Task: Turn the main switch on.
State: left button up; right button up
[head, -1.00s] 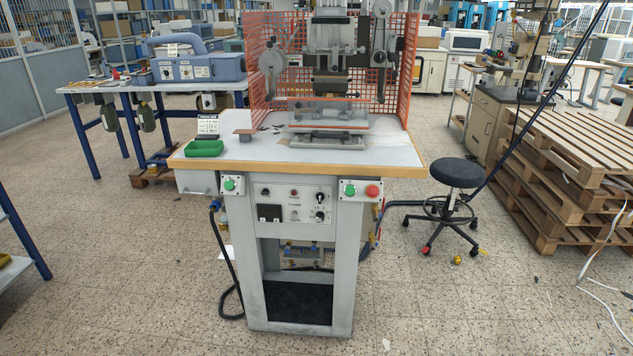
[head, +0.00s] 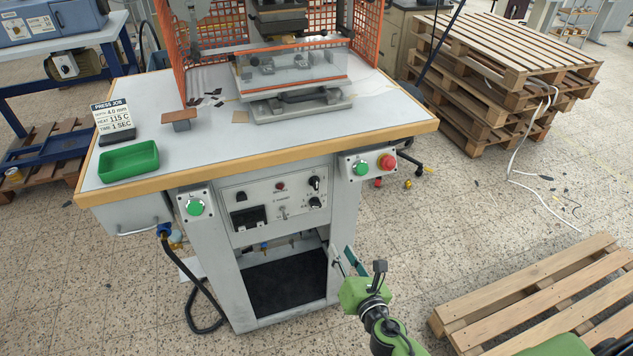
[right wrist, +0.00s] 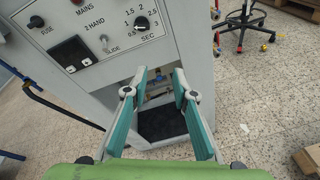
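The press's control panel (head: 278,202) is on the front below the table top. It carries a red lamp (head: 280,186), an upper black knob (head: 315,184), a lower black knob (head: 315,203), a small slide or toggle (head: 283,212) and a dark square unit (head: 248,216). In the right wrist view the word MAINS (right wrist: 85,5) is at the top edge; which control it marks is cut off. My right gripper (head: 345,260) is open and empty, below and right of the panel. Its parted fingers also show in the right wrist view (right wrist: 160,80). My left gripper is out of view.
Green buttons sit left (head: 195,207) and right (head: 361,168) of the panel, with a red button (head: 387,162) on the right box. The wooden table edge (head: 262,154) overhangs the panel. Pallets (head: 535,295) lie at lower right.

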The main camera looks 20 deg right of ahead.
notch_tip(320, 180, up, 12)
jog(key=w+a+n+t, duration=0.1)
jog(key=w+n+t, duration=0.15)
jog(key=n, duration=0.25)
send_near(317, 181)
jog(key=shift+y, duration=0.3)
jog(key=w, duration=0.8)
jog(key=shift+f, duration=0.2)
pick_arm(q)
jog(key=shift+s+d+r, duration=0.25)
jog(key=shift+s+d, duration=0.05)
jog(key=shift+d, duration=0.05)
pick_arm(e)
jog(key=shift+w, duration=0.55)
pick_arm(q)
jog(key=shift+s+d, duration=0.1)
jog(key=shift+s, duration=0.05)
pick_arm(e)
jog(key=shift+r, duration=0.1)
grip_shut()
